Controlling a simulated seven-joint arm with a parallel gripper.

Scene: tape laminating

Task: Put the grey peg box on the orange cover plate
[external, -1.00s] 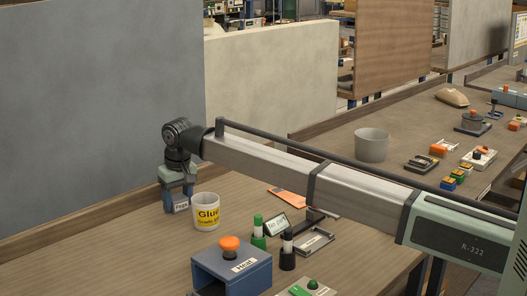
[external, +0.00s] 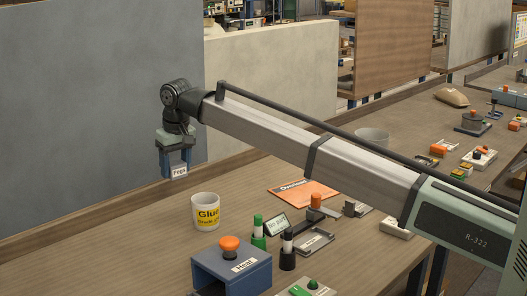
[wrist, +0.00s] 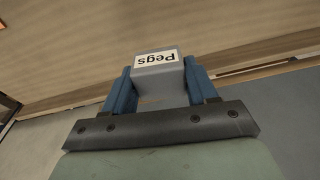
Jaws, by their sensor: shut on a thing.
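The grey peg box (external: 178,171), with a white "Pegs" label, is held between the blue fingers of my gripper (external: 176,164). It is up in the air at the far left, above the table's back edge. In the wrist view the peg box (wrist: 158,85) sits between both fingers of my gripper (wrist: 158,88), its label facing the camera. The orange cover plate (external: 302,192), lettered in dark print, lies flat on the table to the right of and below my gripper. The peg box is well apart from it.
A white "Glue" mug (external: 206,211) stands between my gripper and the plate. Green (external: 258,231) and black (external: 287,249) bottles, a small sign (external: 277,224) and a metal tray (external: 315,243) are in front of the plate. A blue "Heat" press (external: 238,265) stands at the front.

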